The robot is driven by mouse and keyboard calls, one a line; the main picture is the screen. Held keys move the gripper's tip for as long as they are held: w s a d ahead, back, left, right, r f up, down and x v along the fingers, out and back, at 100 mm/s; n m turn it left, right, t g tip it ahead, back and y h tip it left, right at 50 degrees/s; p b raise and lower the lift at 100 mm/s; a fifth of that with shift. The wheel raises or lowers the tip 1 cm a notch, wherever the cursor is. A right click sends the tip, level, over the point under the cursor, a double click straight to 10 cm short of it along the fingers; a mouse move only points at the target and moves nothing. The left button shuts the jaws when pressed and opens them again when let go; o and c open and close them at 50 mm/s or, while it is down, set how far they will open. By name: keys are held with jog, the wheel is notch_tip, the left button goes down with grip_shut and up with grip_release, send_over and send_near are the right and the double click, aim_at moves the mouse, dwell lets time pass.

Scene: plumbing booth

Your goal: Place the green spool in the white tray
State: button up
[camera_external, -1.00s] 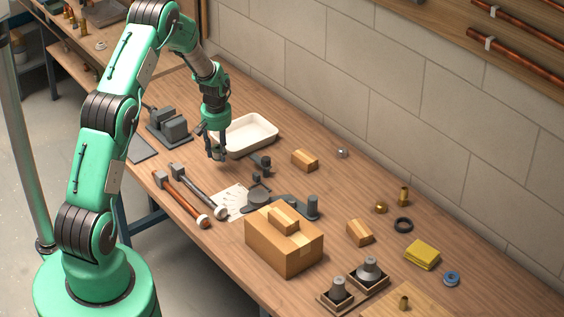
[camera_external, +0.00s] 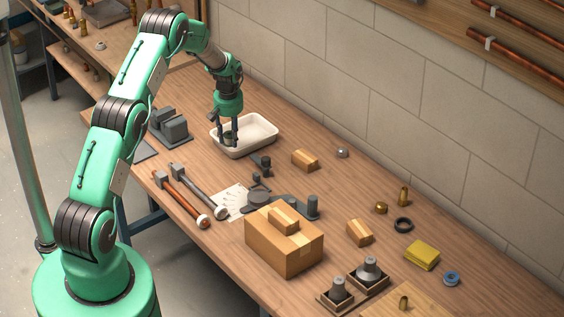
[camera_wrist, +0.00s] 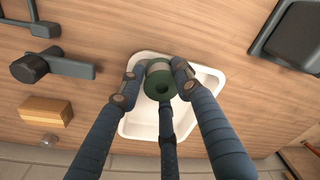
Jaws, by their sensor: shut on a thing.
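The green spool (camera_wrist: 160,84) is gripped between the fingers of my gripper (camera_wrist: 158,80) in the wrist view. It has a dark hole in its end and a paler band behind the green rim. The white tray (camera_external: 264,139) lies on the bench, and its rim also shows in the wrist view (camera_wrist: 213,82). My gripper (camera_external: 229,138) is over the near left part of the tray. The spool is dark and small between the fingertips in the external view. I cannot tell whether the spool touches the tray floor.
A grey vise-like block (camera_external: 172,127) stands left of the tray. A dark pipe tool (camera_external: 262,163) and a small wooden block (camera_external: 305,159) lie on the near and right sides. A cardboard box (camera_external: 284,246) stands farther forward.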

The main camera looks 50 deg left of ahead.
send_over(238, 143)
jog(key=shift+s+d+f, duration=0.15)
jog(key=shift+f, duration=0.1)
dwell(0.4)
jog(key=shift+f+p, duration=0.35)
jog(key=shift+f, duration=1.45)
jog(key=shift+f, duration=0.1)
jog(key=o, duration=0.9)
jog(key=shift+o, duration=0.2)
notch_tip(238, 143, up, 12)
jog(key=d, duration=0.1)
jog(key=shift+s+b, duration=0.35)
